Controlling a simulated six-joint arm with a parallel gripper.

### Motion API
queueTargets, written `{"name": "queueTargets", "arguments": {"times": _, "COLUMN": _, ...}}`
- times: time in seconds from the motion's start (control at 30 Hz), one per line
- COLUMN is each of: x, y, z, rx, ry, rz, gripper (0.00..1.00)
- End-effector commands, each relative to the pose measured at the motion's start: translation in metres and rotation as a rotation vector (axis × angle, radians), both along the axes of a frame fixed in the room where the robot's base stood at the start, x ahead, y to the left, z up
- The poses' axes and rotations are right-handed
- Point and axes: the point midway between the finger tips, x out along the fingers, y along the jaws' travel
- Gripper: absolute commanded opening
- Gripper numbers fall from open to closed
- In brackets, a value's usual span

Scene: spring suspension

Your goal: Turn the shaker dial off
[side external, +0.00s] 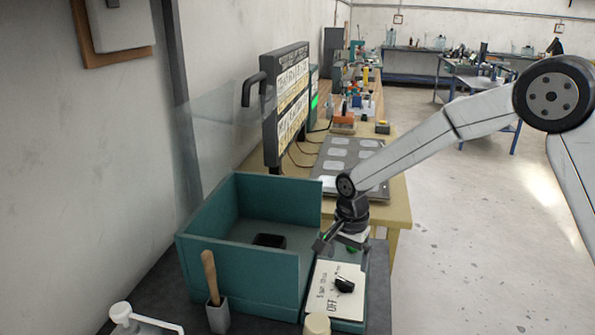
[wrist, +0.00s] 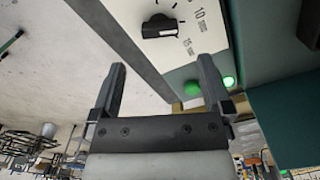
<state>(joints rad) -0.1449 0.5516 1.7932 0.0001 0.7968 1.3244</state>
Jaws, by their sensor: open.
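The shaker dial (side external: 344,284) is a black knob on a white panel (side external: 322,291) at the front right of the teal box. The panel has an OFF label and minute marks. In the wrist view the dial (wrist: 158,27) lies at the top, near marks reading 10 and 15; which mark it points to is unclear. My gripper (side external: 337,241) is above the far end of the panel. Its fingers (wrist: 162,64) are apart and empty, and the dial is beyond them, not touched. A green lamp (wrist: 228,82) is lit beside a round green button (wrist: 192,89).
The open teal box (side external: 255,285) stands left of the panel, its walls higher than the panel. A display board (side external: 287,100) stands behind.

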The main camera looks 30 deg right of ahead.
Motion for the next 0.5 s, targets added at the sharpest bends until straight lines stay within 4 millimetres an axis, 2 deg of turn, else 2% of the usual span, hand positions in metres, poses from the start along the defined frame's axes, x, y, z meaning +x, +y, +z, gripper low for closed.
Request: {"name": "queueTargets", "arguments": {"times": 0.5, "x": -0.001, "y": 0.000, "z": -0.058, "rx": 0.000, "ry": 0.002, "rz": 0.001, "gripper": 1.00}}
